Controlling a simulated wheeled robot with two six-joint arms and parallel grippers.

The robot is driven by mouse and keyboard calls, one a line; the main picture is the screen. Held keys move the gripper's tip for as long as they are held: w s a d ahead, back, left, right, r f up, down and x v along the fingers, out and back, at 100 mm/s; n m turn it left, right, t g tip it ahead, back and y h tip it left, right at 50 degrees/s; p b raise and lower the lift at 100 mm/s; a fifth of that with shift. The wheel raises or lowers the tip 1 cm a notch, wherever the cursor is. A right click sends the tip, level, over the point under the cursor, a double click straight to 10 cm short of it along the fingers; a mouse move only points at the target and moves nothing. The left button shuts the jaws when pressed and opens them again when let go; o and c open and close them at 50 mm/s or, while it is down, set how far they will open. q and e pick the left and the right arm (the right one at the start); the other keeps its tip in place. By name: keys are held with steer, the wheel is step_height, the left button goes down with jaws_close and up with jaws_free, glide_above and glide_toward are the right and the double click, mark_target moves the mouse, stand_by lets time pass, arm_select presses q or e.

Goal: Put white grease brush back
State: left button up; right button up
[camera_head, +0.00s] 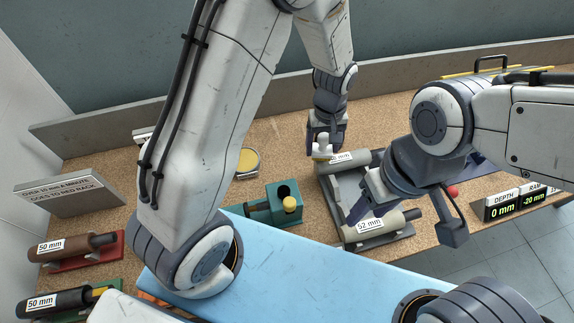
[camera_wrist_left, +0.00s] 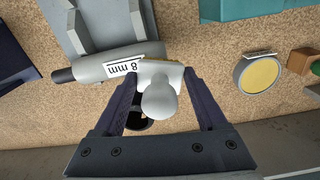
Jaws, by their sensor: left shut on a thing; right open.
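The white grease brush (camera_head: 322,147) is upright at the far side of the bench, its rounded white handle also showing in the left wrist view (camera_wrist_left: 160,98). My left gripper (camera_head: 323,133) is shut on it, with its fingers on both sides in the left wrist view (camera_wrist_left: 163,90). My right gripper (camera_head: 372,198) is open beside the grey cylinder labelled 52 mm (camera_head: 370,226).
A grey cylinder with a partly hidden mm label (camera_head: 355,160) lies close to the brush. A yellow-topped tin (camera_head: 247,162) and a teal block with a hole (camera_head: 262,212) stand to the left. Labelled cylinders (camera_head: 62,247) lie at far left. A low wall (camera_head: 90,128) edges the back.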

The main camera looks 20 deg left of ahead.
arm_select(q)
steer(key=n, duration=0.1)
steer(key=w+n+b, duration=0.1)
steer(key=n, duration=0.1)
steer(key=shift+w+a+r+b, duration=0.1)
steer(key=shift+r+b, duration=0.1)
steer(key=shift+b, duration=0.1)
steer(key=shift+w+a+r+n, duration=0.1)
steer(key=shift+a+r+n, duration=0.1)
steer(key=shift+n, duration=0.2)
steer(key=a+f, duration=0.2)
steer(key=a, duration=0.1)
steer(key=a+f+p, duration=0.1)
steer(key=a+f, duration=0.1)
steer(key=a, duration=0.2)
steer(key=a+f+p, duration=0.1)
steer(key=a+f, duration=0.1)
steer(key=a, duration=0.2)
steer(key=shift+w+a+f, duration=0.1)
steer(key=shift+w+f, duration=0.05)
steer(key=shift+f, duration=0.15)
step_height(320, 180, down, 4)
steer(key=shift+r+p, duration=0.1)
steer(key=shift+p, duration=0.4)
steer(key=shift+f, duration=0.25)
steer(key=shift+f, duration=0.15)
steer(key=o, duration=1.2)
steer(key=shift+o, duration=0.2)
